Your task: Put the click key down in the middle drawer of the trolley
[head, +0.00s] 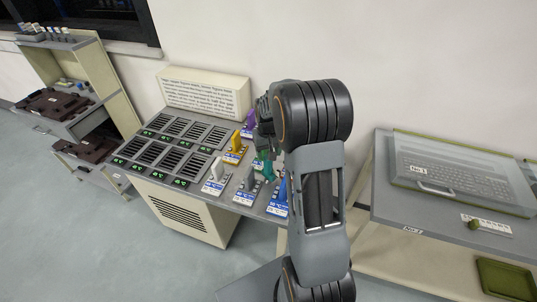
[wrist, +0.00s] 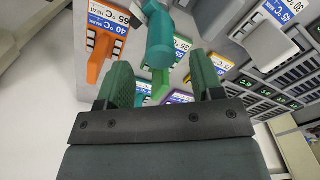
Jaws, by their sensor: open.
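My gripper (head: 264,125) is over the console's right part. In the wrist view its two dark green fingers (wrist: 161,82) are apart. A teal piece (wrist: 160,38) with a rounded end shows just beyond the fingertips, with a gap on both sides; teal also shows below my gripper in the head view (head: 266,166). I cannot tell whether it is the click key; no piece is clearly marked so. A beige unit with pulled-out drawers (head: 78,128), perhaps the trolley, stands at the left. Brown items lie in its drawers.
The console (head: 160,150) has dark slotted panels and coloured pieces with temperature labels, such as a yellow one (head: 236,142) and a white one (head: 217,170). A bench at the right (head: 390,210) bears a keyboard (head: 455,172) under a clear cover. Floor (head: 60,230) is clear at the lower left.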

